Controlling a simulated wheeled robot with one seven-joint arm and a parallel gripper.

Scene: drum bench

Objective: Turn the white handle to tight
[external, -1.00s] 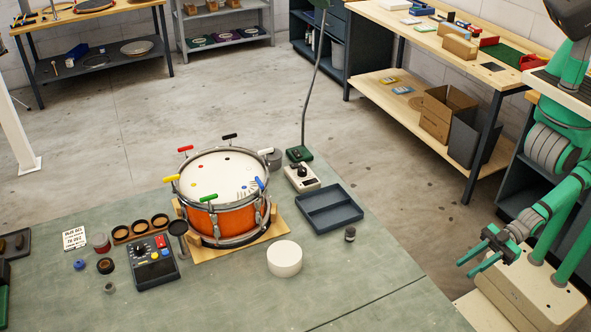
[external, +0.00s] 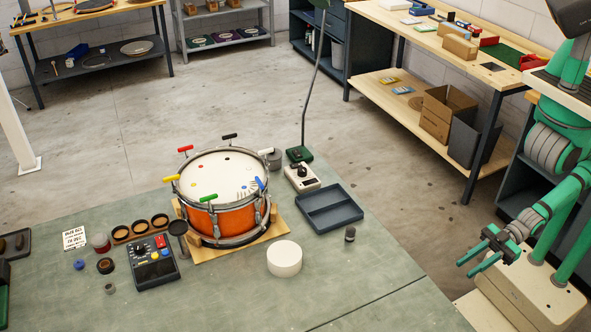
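An orange snare drum (external: 223,219) with a white head stands on a wooden cradle on the green bench. T-shaped keys in several colours stand around its rim. The white handle (external: 265,151) is at the back right of the rim. A black handle (external: 230,136), a red handle (external: 185,149), a yellow handle (external: 171,178), a green handle (external: 208,198) and a blue handle (external: 260,183) are also on the rim. My gripper (external: 465,267) is open and empty at the right, beyond the bench edge and well away from the drum.
A dark divided tray (external: 330,219), a beige box with a knob (external: 302,177), a lamp base (external: 299,154) and a white round block (external: 284,258) lie right of the drum. A black control box (external: 153,264) is at its front left. The front right bench top is clear.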

